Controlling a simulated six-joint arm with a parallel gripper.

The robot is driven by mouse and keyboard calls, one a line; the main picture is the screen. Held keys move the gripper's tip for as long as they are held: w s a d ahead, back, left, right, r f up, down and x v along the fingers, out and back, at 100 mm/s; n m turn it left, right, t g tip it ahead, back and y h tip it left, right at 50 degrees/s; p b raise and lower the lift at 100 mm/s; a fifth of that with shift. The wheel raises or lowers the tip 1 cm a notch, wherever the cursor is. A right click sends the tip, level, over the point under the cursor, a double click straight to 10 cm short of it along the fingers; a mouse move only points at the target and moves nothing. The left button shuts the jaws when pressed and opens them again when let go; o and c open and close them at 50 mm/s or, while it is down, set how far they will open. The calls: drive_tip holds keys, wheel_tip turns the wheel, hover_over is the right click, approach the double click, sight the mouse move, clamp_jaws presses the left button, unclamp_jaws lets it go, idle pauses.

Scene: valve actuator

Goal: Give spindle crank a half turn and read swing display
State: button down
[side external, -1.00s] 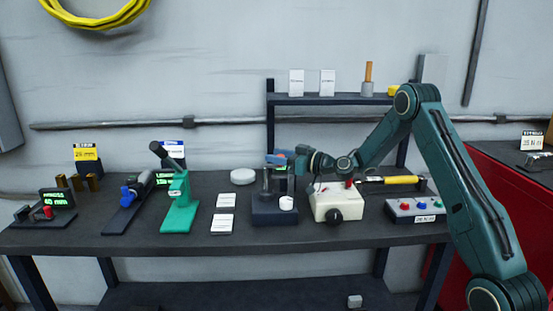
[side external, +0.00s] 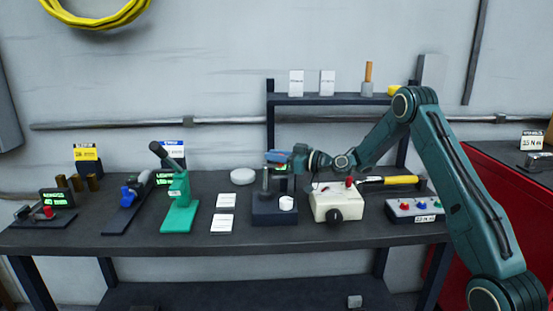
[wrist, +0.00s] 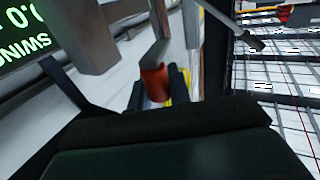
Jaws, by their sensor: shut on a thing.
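The spindle unit (side external: 274,215) is a dark block with a grey post, standing mid-bench in the side view. My gripper (side external: 279,157) is at the top of its post. In the wrist view, the crank's red-orange grip (wrist: 154,82) hangs from a grey arm, between the two dark fingers of my gripper (wrist: 158,92), which is shut on it. The swing display (wrist: 28,35) shows green characters, turned over and cut off by the frame edge. "SWING" and part of a number ending near zero show; the full reading cannot be told. My gripper mostly hides the display in the side view.
A cream box (side external: 336,205) with a black knob stands close right of the spindle unit. A yellow-handled tool (side external: 392,180) and a button box (side external: 414,209) lie further right. White cards (side external: 224,212) and a green stand (side external: 180,212) are left. A shelf (side external: 330,98) is behind.

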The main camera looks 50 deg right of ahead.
drive_tip(key=shift+w+d+r+n+g+y, duration=0.15)
drive_tip(key=shift+n+g+y, duration=0.2)
drive_tip(key=shift+n+y, duration=0.3)
drive_tip(key=shift+w+d+f+n+g+y, duration=0.15)
drive_tip(key=shift+n+g+y, duration=0.25)
drive_tip(key=shift+y, duration=0.4)
drive_tip(key=shift+w+r+n+g+y, duration=0.15)
drive_tip(key=shift+n+g+y, duration=0.2)
drive_tip(key=shift+n+y, duration=0.3)
drive_tip(key=shift+n+g+y, duration=0.3)
drive_tip(key=shift+g+y, duration=0.1)
drive_tip(key=shift+y, duration=0.2)
drive_tip(key=c, duration=1.3)
unclamp_jaws()
drive_tip(key=shift+d, duration=0.15)
drive_tip(key=v, duration=0.3)
wheel_tip(320, 180, up, 7)
